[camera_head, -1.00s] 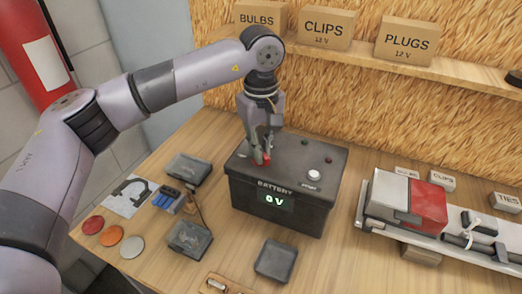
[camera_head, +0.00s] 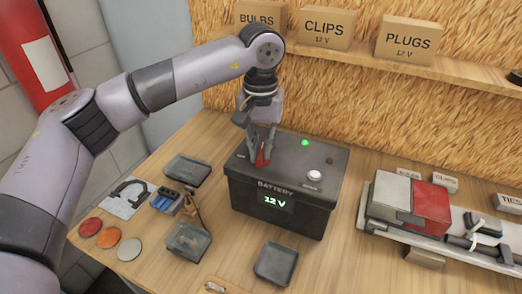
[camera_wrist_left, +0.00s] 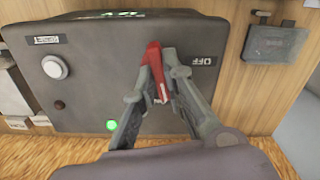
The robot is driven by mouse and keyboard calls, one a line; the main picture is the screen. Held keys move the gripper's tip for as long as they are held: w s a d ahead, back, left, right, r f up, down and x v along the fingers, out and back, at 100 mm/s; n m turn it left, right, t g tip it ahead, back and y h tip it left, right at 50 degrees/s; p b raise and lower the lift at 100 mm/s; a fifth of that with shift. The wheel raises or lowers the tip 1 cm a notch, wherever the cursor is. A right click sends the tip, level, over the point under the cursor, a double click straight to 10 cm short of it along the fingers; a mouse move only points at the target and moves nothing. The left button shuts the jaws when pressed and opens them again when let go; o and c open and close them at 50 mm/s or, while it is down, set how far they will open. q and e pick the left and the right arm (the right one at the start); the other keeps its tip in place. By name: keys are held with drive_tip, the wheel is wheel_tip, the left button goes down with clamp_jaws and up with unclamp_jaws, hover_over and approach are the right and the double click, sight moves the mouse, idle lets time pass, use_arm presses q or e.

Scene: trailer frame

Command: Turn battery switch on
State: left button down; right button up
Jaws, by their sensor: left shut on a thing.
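The battery box (camera_head: 283,213) is a dark grey box on the wooden bench. Its display (camera_head: 277,200) reads 12 V, and a green light (camera_head: 305,142) glows on its top. A red switch lever (camera_head: 261,158) stands on the left part of the top. In the left wrist view the red lever (camera_wrist_left: 153,72) lies between the fingers of my left gripper (camera_wrist_left: 162,85), beside an OFF label (camera_wrist_left: 200,61). My left gripper (camera_head: 262,150) is shut on the lever. A white button (camera_head: 314,176) sits at the top's right side. My right gripper is in no view.
Small dark trays (camera_head: 276,263) and coloured discs (camera_head: 107,238) lie left and in front of the box. A rail with a red and grey block (camera_head: 431,207) stands at right. A shelf with cardboard boxes (camera_head: 404,40) runs behind.

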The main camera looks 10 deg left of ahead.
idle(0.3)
use_arm(q)
drive_tip(key=shift+m, duration=1.6)
drive_tip(key=c, duration=1.6)
unclamp_jaws()
drive_tip(key=shift+o, duration=0.2)
drive_tip(key=shift+r+p, duration=1.65)
drive_tip(key=shift+r, duration=1.35)
